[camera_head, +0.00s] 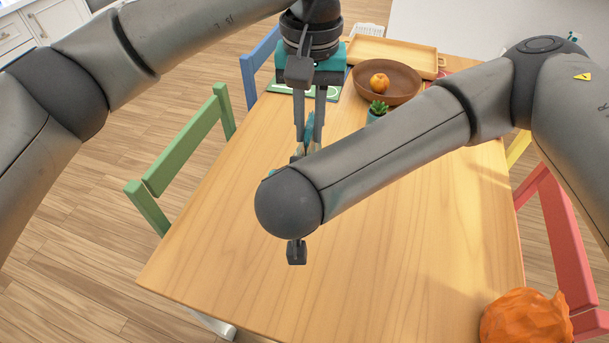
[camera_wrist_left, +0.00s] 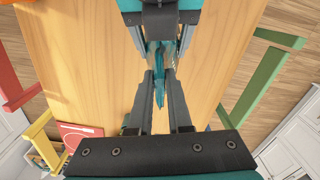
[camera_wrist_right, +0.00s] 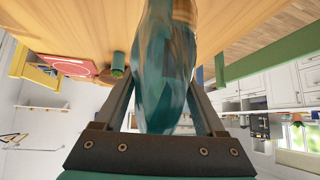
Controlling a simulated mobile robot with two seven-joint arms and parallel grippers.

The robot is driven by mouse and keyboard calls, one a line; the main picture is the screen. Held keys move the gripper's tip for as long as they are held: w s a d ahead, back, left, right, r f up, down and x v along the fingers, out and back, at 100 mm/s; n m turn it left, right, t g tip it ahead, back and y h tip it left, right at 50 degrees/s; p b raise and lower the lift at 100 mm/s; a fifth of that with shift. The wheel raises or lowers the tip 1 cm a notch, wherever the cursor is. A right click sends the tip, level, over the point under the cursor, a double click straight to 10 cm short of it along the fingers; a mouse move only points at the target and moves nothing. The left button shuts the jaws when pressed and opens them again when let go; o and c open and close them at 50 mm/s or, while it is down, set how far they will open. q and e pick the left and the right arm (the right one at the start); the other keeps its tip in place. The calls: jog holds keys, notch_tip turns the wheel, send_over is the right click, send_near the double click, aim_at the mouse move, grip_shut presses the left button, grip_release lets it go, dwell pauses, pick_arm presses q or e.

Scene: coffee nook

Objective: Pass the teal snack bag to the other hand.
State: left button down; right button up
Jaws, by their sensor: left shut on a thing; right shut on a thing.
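The teal snack bag (camera_head: 308,130) shows as a thin sliver between the fingers of my left gripper (camera_head: 307,148), above the table. In the left wrist view the bag (camera_wrist_left: 160,88) is edge-on, with my left fingers shut on it. My right gripper faces the left one from the opposite side, and in the right wrist view the bag (camera_wrist_right: 160,85) fills the space between its fingers. Both grippers hold the bag. In the head view my right forearm hides the right fingers and much of the bag.
The wooden table (camera_head: 400,240) is clear in front. At its back stand a brown bowl (camera_head: 405,84) with an orange fruit (camera_head: 380,83), a small potted plant (camera_head: 377,109) and a wooden tray (camera_head: 395,52). Green (camera_head: 180,155) and red (camera_head: 560,240) chairs flank it. An orange crumpled object (camera_head: 525,318) is at the bottom right.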

pick_arm(q)
jog(key=c, duration=0.8)
grip_release()
jog(key=shift+o, duration=0.2)
jog(key=shift+r, duration=0.1)
